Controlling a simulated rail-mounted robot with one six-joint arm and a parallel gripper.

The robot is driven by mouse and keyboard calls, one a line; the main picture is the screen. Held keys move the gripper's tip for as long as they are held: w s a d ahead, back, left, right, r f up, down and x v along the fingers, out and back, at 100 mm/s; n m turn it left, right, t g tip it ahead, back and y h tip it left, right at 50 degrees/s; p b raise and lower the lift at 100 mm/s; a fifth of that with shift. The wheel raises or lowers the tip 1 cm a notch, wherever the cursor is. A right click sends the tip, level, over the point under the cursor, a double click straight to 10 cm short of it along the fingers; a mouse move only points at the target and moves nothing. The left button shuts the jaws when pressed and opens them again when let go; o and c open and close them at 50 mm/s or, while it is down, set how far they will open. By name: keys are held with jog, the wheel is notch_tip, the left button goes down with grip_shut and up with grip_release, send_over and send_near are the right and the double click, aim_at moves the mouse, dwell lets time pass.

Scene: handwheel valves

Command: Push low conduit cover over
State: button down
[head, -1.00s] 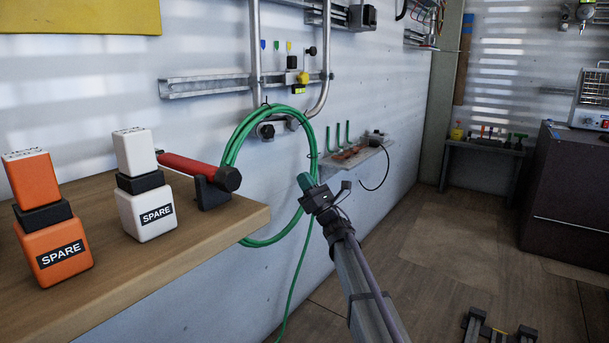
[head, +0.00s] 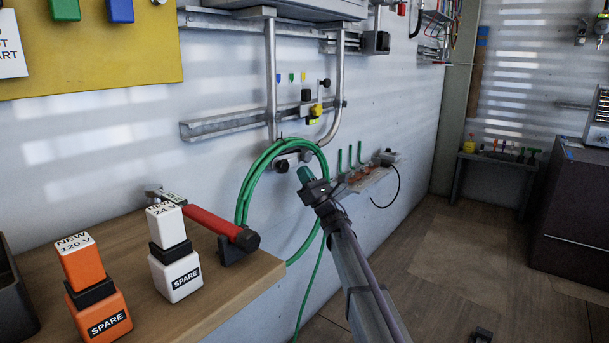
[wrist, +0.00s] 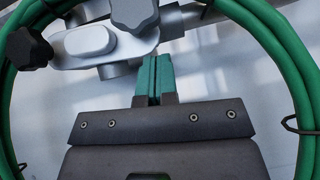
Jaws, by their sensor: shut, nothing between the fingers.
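The low conduit fitting (head: 294,158) sits on the wall at the foot of the metal pipes, inside the hanging green hose coil. In the wrist view its pale oblong cover (wrist: 85,47) lies at upper left, with a dark lobed knob (wrist: 30,47) at its left end and a grey knob (wrist: 134,12) at its upper right. My gripper (head: 303,174) is shut and empty, just below the fitting in the head view. In the wrist view its green fingertips (wrist: 154,68) are together, right of the cover. I cannot tell whether they touch the fitting.
The green hose coil (head: 243,188) rings the fitting. A wooden bench (head: 225,298) at left holds a red-handled tool (head: 212,223) and orange and white SPARE blocks. A small wall shelf (head: 372,180) is at right. The floor at right is mostly clear.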

jog(key=shift+w+d+r+p, duration=0.1)
jog(key=shift+w+r+p, duration=0.05)
jog(key=shift+r+p, duration=0.25)
jog(key=shift+w+d+r+p, duration=0.1)
jog(key=shift+w+r+p, duration=0.05)
jog(key=shift+r+p, duration=0.2)
